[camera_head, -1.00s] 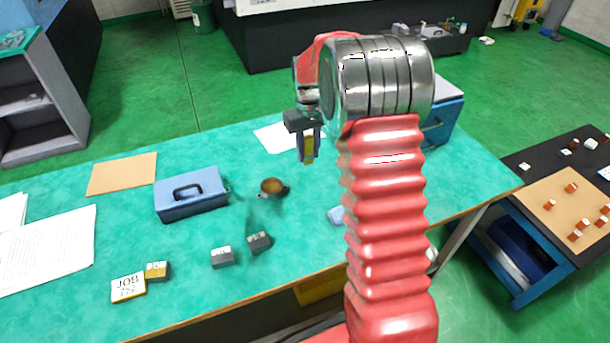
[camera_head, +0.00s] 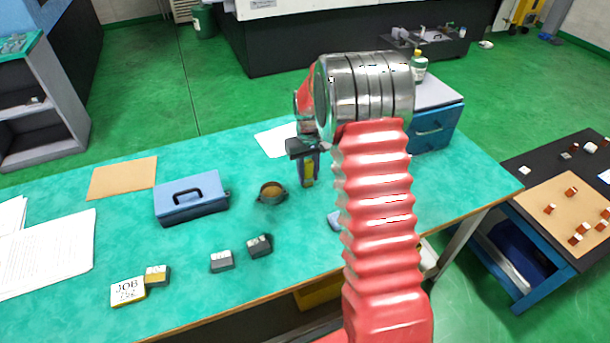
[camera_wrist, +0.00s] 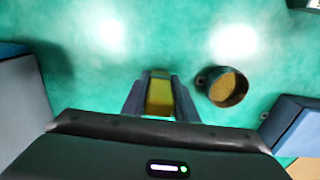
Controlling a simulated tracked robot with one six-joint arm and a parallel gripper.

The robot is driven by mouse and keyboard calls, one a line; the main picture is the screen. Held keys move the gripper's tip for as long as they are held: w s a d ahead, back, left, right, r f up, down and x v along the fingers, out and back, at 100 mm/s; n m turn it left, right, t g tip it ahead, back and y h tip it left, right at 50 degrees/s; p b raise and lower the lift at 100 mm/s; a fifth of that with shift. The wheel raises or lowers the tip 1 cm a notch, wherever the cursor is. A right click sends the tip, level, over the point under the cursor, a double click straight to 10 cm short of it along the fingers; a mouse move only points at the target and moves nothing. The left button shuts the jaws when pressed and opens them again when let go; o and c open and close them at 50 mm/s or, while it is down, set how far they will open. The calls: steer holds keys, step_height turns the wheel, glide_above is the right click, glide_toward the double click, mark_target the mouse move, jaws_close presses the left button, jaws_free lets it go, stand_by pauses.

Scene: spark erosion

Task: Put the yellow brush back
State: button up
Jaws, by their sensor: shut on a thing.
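My gripper (camera_head: 308,170) is shut on the yellow brush (camera_head: 309,169), which shows as a yellow block between the dark fingers. In the wrist view the yellow brush (camera_wrist: 160,96) sits between the two fingertips (camera_wrist: 160,98). The gripper points down above the green bench (camera_head: 120,215), to the right of a round dark cup (camera_head: 272,193) with a brown inside. The cup (camera_wrist: 227,87) is right of the gripper in the wrist view. I cannot tell whether the brush touches the bench.
A blue toolbox (camera_head: 190,198) stands left of the cup. Several small blocks, such as a grey one (camera_head: 221,261), and a JOB sign (camera_head: 127,291) lie toward the front. A blue drawer unit (camera_head: 433,125) stands behind my arm. White paper (camera_head: 275,140) lies behind the gripper.

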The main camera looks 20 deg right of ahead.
steer(key=shift+f, duration=0.1)
steer(key=o, duration=1.1)
steer(key=shift+c, duration=0.2)
step_height(320, 180, up, 11)
steer(key=shift+r, duration=0.6)
